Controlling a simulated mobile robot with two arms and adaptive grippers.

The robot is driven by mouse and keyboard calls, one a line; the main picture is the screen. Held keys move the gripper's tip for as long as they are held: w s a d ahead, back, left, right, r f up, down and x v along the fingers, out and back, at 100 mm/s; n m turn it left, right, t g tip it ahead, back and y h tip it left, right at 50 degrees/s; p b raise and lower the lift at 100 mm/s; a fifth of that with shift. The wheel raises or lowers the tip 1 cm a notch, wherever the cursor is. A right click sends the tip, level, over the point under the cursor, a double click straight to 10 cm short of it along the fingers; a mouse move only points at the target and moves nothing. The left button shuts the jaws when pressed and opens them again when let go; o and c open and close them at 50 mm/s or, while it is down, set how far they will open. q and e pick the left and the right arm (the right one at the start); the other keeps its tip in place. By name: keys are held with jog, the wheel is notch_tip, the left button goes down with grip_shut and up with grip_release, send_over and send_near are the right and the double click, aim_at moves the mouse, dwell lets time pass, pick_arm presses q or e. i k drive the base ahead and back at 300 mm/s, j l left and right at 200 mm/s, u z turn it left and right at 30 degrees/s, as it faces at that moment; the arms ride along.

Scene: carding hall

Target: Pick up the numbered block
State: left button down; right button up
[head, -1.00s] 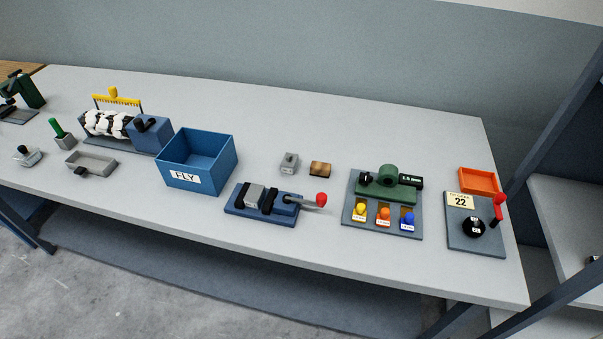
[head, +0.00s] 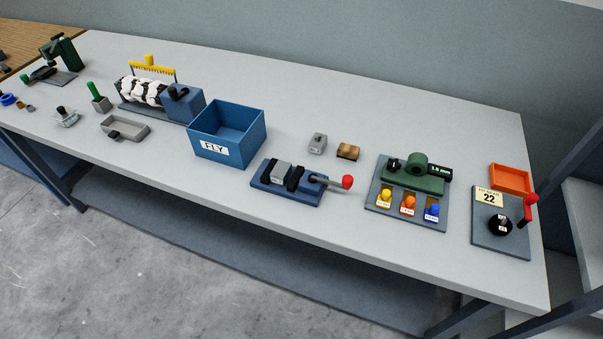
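No block with a clearly readable number shows. A small grey block (head: 317,144) with a dark mark on top stands on the table behind a blue vise (head: 287,194); any number on it is too small to read. Another grey block (head: 281,173) sits between the vise's dark jaws, with no number readable. A plate at the right (head: 487,240) carries a card (head: 489,198) reading 22 and a black round knob (head: 500,225) with a small white label. Neither of my grippers is in view.
The long grey table (head: 250,225) also holds a blue FLY box (head: 257,137), a brown block (head: 348,151), a green gauge (head: 414,183) with coloured knobs, an orange tray (head: 510,178) and a grey tray (head: 142,132). A dark shelf frame (head: 575,155) stands at the right.

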aim_at(281, 171)
jog(key=k+l, duration=0.1)
jog(key=l, duration=0.3)
jog(key=k+l, duration=0.1)
jog(key=l, duration=0.35)
jog(key=k+l, duration=0.15)
jog(key=l, duration=0.25)
jog(key=k+l+z, duration=0.1)
jog(key=l, duration=0.35)
